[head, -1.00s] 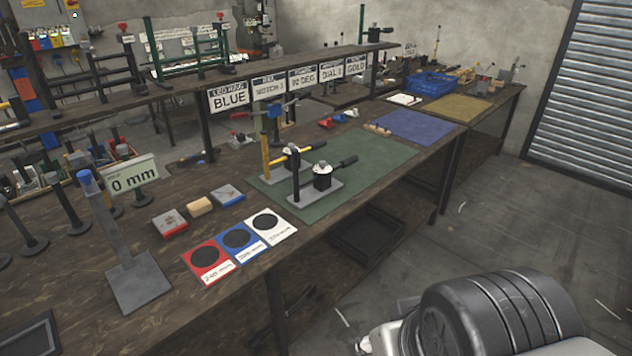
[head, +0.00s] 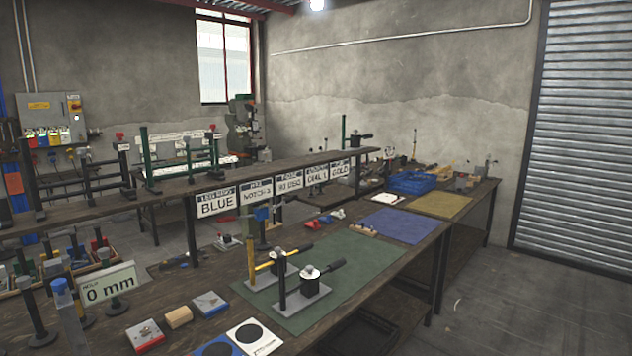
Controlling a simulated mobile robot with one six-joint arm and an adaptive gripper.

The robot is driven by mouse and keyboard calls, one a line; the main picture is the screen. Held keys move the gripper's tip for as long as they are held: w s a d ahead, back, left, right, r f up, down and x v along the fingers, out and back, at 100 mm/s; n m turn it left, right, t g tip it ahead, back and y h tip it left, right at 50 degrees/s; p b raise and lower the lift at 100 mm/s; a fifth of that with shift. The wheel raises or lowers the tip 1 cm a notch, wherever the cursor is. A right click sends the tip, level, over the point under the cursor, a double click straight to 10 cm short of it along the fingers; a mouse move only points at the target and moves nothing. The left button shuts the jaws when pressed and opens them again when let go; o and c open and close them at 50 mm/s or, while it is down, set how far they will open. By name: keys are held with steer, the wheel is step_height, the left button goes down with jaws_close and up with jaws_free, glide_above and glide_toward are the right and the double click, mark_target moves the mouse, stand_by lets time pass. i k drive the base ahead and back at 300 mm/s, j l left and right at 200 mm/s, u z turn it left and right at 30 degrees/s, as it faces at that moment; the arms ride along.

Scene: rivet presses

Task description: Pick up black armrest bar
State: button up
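No single piece is clearly identifiable as the black armrest bar. One candidate is the black upright bar (head: 282,286) on a grey base on the green mat (head: 375,262). Beside it stands a black cylinder (head: 309,285) with a light top and a black handle (head: 327,268) pointing right. A yellow upright bar (head: 250,262) with a yellow arm stands just left of them. Several black bars also form frames on the raised shelf (head: 110,208) at the back left. My gripper is not in view.
A sign reading 0 mm (head: 108,288) and several small blocks are at the front left. Label signs hang from the shelf edge. A blue mat (head: 403,226), a blue crate (head: 412,183) and a yellow mat (head: 441,205) lie farther right. Floor (head: 500,300) is clear at right.

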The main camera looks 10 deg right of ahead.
mark_target(311, 290)
steer(key=i+l, duration=0.2)
steer(key=i, duration=0.25)
steer(key=i+l, duration=0.2)
steer(key=i, duration=0.25)
steer(key=i+l, duration=0.15)
steer(key=i, duration=0.3)
steer(key=i+l+u, duration=0.1)
steer(key=i, duration=0.35)
steer(key=i+l, duration=0.35)
steer(key=i, duration=0.1)
